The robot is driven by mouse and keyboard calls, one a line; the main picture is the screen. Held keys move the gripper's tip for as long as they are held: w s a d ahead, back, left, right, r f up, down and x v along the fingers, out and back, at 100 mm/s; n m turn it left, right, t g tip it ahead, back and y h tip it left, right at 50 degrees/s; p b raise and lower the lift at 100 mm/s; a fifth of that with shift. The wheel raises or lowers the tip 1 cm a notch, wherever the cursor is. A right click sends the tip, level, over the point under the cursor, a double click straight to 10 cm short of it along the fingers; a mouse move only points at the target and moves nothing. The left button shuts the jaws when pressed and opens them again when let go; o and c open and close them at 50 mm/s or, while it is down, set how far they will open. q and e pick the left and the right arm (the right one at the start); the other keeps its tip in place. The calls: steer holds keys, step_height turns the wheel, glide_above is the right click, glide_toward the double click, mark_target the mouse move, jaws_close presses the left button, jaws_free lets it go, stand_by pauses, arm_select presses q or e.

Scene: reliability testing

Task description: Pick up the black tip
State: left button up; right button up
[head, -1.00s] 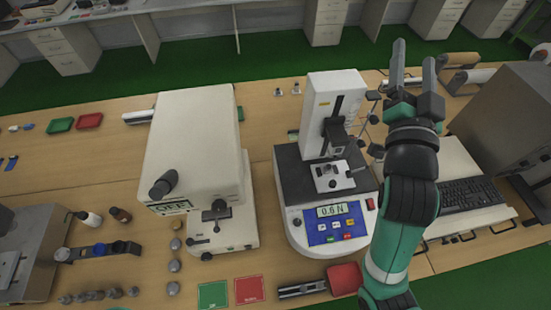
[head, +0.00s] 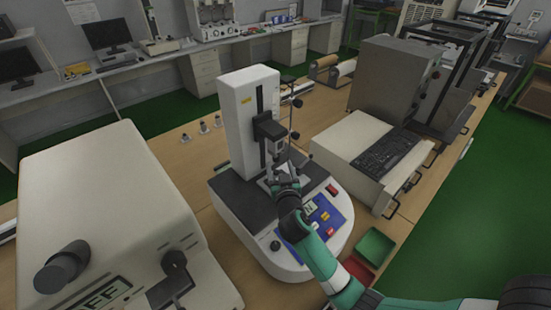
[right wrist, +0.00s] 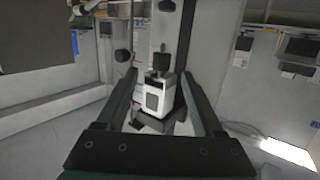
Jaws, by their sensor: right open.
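My right gripper (head: 283,172) is at the front of the white force tester (head: 240,112), low by its sample stage. In the right wrist view the same gripper (right wrist: 160,85) is open. Its two dark fingers stand either side of a white block (right wrist: 153,98) with a dark face, apart from it as far as I can see. A small black tip-like piece (right wrist: 162,61) is above that block; I cannot tell if it is the black tip. Several small pieces, one of them (head: 203,127), stand on the table behind the tester. My left gripper is not in view.
A large white instrument (head: 110,205) stands at the left. At the right are a keyboard (head: 386,152) on a white unit and a grey box (head: 393,80). A green tray (head: 374,247) and a red tray (head: 357,269) lie near the table's front edge.

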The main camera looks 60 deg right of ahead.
mark_target(277, 160)
steer(key=x, duration=0.4)
steer(key=b+x, duration=0.1)
steer(key=x, duration=0.1)
steer(key=shift+w+d+f, duration=0.15)
steer(key=shift+w+f, duration=0.1)
steer(key=shift+f, duration=0.15)
jaws_close()
